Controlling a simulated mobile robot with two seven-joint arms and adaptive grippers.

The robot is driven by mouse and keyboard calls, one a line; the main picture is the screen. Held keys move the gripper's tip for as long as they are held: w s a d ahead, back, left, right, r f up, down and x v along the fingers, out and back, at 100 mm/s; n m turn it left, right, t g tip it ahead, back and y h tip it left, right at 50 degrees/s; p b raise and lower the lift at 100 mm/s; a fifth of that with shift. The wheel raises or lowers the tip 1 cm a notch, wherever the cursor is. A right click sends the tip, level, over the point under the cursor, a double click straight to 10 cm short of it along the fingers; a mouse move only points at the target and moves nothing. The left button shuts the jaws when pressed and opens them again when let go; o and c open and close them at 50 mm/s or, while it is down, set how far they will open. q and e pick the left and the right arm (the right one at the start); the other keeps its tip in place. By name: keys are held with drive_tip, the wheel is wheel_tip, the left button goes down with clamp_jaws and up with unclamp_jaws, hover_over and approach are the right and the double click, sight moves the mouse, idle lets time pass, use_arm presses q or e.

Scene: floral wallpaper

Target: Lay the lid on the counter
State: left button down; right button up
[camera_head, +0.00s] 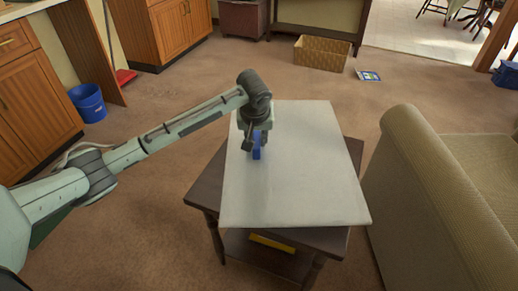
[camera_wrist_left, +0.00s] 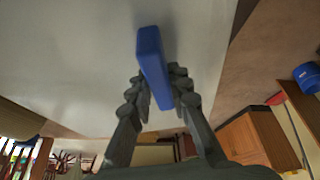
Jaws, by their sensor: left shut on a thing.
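A small blue slab, seemingly the lid (camera_head: 257,154), is held in my left gripper (camera_head: 255,142). In the left wrist view the blue lid (camera_wrist_left: 152,58) stands on edge between the two fingers of my left gripper (camera_wrist_left: 160,92), which are shut on it. The lid is over the white top (camera_head: 290,195) of a dark wooden side table; I cannot tell whether it touches that top. A pale kitchen counter (camera_head: 18,9) shows at the upper left, above wooden cabinets. My right gripper is not in view.
The white top is bare around the lid. A beige sofa (camera_head: 440,180) stands close to the table's right. A yellow thing (camera_head: 272,243) lies on the lower shelf. A blue bucket (camera_head: 88,103), a wicker basket (camera_head: 322,53) and a booklet (camera_head: 369,75) are on the carpet.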

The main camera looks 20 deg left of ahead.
use_arm(q)
drive_tip(key=shift+w+a+f, duration=0.1)
drive_tip(key=shift+w+f, duration=0.25)
drive_tip(key=shift+w, duration=0.3)
drive_tip(key=shift+w+a+f, duration=0.1)
drive_tip(key=shift+w+f, duration=0.25)
drive_tip(key=shift+w, duration=0.25)
drive_tip(key=shift+f, duration=1.95)
drive_tip(key=shift+f, duration=0.1)
drive_tip(key=c, duration=1.4)
unclamp_jaws()
drive_tip(key=shift+s, duration=0.1)
